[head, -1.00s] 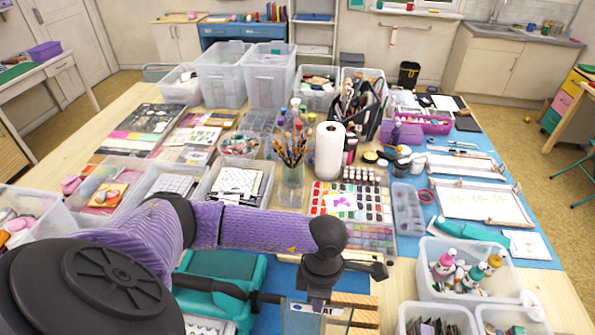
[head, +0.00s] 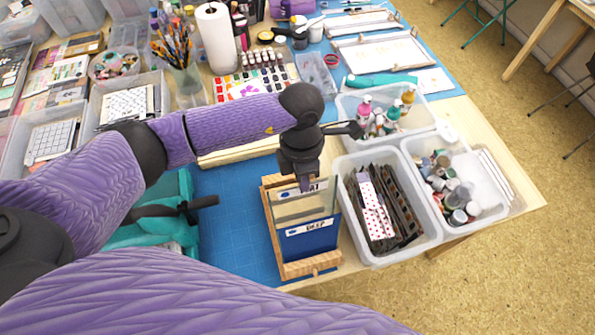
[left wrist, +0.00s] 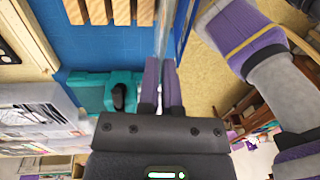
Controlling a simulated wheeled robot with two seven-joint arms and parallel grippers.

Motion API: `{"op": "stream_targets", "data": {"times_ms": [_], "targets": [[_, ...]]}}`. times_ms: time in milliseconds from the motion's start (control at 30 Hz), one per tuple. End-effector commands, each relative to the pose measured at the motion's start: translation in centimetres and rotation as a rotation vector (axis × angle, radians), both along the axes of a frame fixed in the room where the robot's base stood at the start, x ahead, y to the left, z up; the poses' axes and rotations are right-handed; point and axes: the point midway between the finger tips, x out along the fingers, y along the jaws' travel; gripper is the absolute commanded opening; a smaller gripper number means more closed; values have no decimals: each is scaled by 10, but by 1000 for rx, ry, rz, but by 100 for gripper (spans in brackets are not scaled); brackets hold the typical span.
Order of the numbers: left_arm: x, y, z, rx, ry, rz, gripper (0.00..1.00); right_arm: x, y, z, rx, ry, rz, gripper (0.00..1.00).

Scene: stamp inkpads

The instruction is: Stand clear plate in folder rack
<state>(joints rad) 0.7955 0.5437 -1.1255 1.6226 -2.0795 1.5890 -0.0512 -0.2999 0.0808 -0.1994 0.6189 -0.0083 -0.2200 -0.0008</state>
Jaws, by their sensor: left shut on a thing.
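The wooden folder rack (head: 296,268) stands on the blue mat in the head view. A blue folder labelled DEEP (head: 310,243) stands upright at its near side. Another label, partly hidden, shows behind. My left gripper (head: 304,186) is above the rack, pointing down, shut on the top of the clear plate (head: 290,207). The plate is upright, behind the blue folder; I cannot tell whether its bottom edge rests in a slot. In the left wrist view the fingers (left wrist: 162,88) hold the plate's thin edge (left wrist: 163,38), beside the rack's slats (left wrist: 112,10). My right gripper is out of view.
A clear bin of dark strips (head: 385,250) stands close right of the rack, with a bin of jars (head: 455,215) beyond. A teal case (head: 165,232) lies to the left. Blue mat (head: 230,205) is bare between case and rack.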

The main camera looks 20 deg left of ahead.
Motion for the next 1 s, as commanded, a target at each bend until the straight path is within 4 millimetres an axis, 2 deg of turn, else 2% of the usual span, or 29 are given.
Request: {"op": "stream_targets", "data": {"times_ms": [33,100,400,600,833,1000], "targets": [[-1,0,-12,-1,1,0,0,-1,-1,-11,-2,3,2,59],[-2,-1,-22,-1,1,-1,0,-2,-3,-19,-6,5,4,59],[-6,-4,-56,0,0,0,0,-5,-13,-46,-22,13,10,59],[-7,-5,-63,-1,-1,0,0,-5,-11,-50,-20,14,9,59],[-7,-5,-62,-1,-1,0,0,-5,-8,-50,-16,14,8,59],[-7,-5,-62,-1,-1,0,37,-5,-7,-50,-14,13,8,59]]}}
